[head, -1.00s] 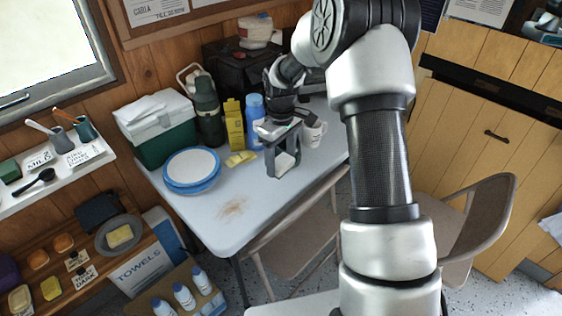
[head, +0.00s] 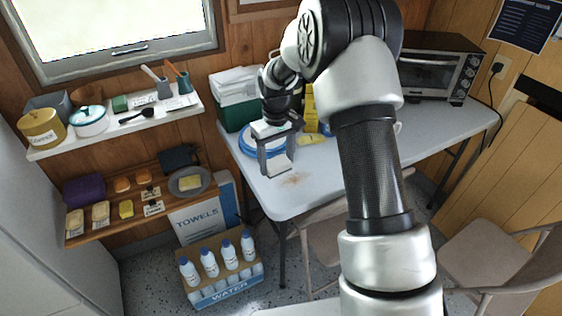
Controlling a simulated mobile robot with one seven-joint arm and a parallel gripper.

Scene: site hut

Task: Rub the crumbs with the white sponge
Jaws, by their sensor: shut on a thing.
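My gripper (head: 277,166) is over the table near its left end, pointing down and shut on the white sponge (head: 280,169), which shows as a pale block between the fingers. The crumbs (head: 295,180) are a light brown smear on the pale table top (head: 320,178), just right of the sponge and a little nearer the front edge. I cannot tell whether the sponge touches the table.
Blue-rimmed plates (head: 249,141), a green and white cooler (head: 236,100), a yellow carton (head: 309,108) and a yellow cloth or sponge (head: 312,140) stand behind my gripper. A toaster oven (head: 438,68) is at the back right. A chair (head: 325,232) stands at the front edge.

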